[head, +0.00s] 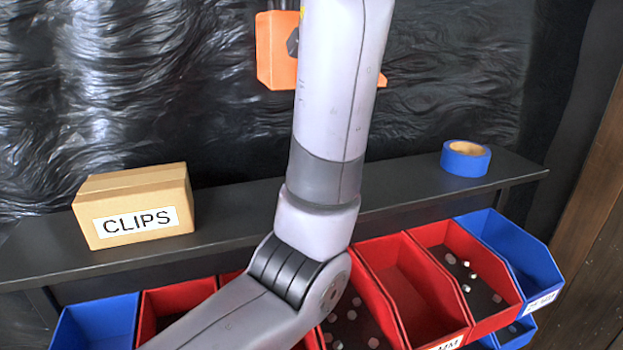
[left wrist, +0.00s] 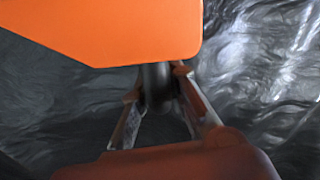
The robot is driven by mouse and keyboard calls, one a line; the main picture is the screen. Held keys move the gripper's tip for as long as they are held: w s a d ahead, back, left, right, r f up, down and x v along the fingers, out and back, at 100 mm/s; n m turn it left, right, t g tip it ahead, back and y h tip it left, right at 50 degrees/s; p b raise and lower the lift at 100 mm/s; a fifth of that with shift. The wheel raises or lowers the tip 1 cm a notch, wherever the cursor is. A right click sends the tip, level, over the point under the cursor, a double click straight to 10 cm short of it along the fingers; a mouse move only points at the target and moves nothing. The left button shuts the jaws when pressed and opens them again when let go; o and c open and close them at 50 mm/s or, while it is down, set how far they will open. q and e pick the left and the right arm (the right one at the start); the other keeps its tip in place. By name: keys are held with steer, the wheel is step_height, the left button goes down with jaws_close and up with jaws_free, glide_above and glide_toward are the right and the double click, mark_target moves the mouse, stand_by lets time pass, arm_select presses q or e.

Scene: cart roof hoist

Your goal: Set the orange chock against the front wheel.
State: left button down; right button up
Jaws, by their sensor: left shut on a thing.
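The orange chock (head: 276,65) is held up at the top of the head view, in front of the black plastic sheeting. My left arm covers its middle, and a small orange tip shows to the right of the arm. In the left wrist view the chock (left wrist: 120,28) fills the top. My left gripper (left wrist: 158,82) is shut on a dark round part just below the chock's orange face. In the head view this gripper is mostly hidden behind the arm. My right gripper is in neither view. No wheel or cart shows.
A dark shelf (head: 240,215) holds a CLIPS box (head: 134,205) and a roll of blue tape (head: 466,160). Below it are red bins (head: 400,285) and blue bins (head: 510,255), some with small parts. Black plastic sheeting (head: 130,90) hangs behind the shelf.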

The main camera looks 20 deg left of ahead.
mark_target(284, 89)
arm_select(q)
steer(key=shift+w+a+f, duration=0.15)
steer(key=shift+w+f, duration=0.05)
steer(key=shift+f, duration=0.35)
steer(key=f, duration=0.4)
steer(key=s+f, duration=0.1)
steer(key=f, duration=0.1)
steer(key=shift+d+f+p, duration=0.3)
steer(key=shift+d+p, duration=0.1)
step_height(284, 89, down, 7)
steer(key=shift+a+f+p, duration=0.1)
steer(key=shift+a+p, duration=0.05)
steer(key=shift+p, duration=0.3)
step_height(284, 89, down, 5)
steer(key=shift+r+p, duration=0.2)
steer(key=shift+p, duration=0.1)
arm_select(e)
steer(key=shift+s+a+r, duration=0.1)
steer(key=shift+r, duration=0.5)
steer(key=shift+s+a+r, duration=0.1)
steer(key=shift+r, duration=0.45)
